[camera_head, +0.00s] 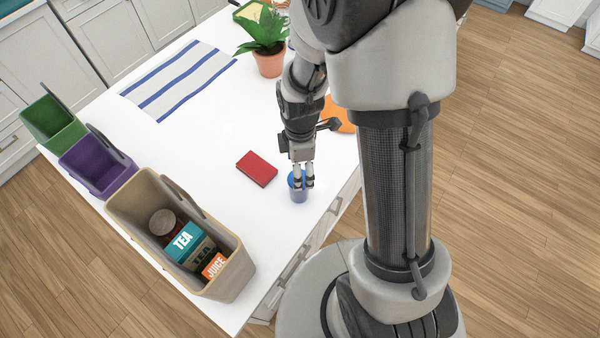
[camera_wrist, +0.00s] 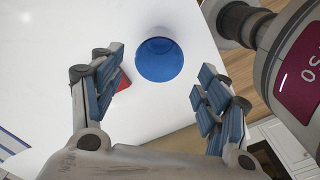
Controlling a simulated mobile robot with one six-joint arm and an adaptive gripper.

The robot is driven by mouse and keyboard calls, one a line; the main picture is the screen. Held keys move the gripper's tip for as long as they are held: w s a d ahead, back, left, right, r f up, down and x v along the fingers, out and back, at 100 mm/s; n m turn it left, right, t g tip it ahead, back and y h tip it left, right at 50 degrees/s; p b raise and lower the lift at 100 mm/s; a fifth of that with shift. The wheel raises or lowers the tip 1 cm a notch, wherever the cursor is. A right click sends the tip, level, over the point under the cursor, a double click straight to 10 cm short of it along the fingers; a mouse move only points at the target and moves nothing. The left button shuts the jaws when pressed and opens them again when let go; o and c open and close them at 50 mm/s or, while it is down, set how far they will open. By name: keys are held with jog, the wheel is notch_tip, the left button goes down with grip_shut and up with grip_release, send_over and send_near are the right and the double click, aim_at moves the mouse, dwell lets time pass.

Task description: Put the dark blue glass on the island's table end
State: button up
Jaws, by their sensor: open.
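The dark blue glass (camera_head: 299,197) stands upright on the white island top (camera_head: 225,205), near its right edge. My gripper (camera_head: 303,182) points down at the glass and partly hides it. In the wrist view the glass (camera_wrist: 159,60) shows as a round blue shape between the two spread fingers, with white gaps on both sides. My gripper (camera_wrist: 161,75) is open, and neither finger visibly touches the glass.
A red book-like box (camera_head: 257,169) lies left of the glass. A beige bin (camera_head: 150,235) with a tea box and juice, a purple bin (camera_head: 85,175) and a green bin (camera_head: 52,122) line the left edge. A striped towel (camera_head: 180,78), a potted plant (camera_head: 268,62) and something orange (camera_head: 340,115) lie farther back.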

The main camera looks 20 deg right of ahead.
jog(key=s+r+m+t, duration=0.2)
jog(key=s+r+m, duration=0.5)
jog(key=r, duration=0.5)
jog(key=s+r+m+t, duration=0.2)
jog(key=s+r+m, duration=0.6)
jog(key=r, duration=0.5)
jog(key=shift+m+t, duration=0.3)
jog(key=shift+m, duration=0.3)
jog(key=shift+r, duration=0.1)
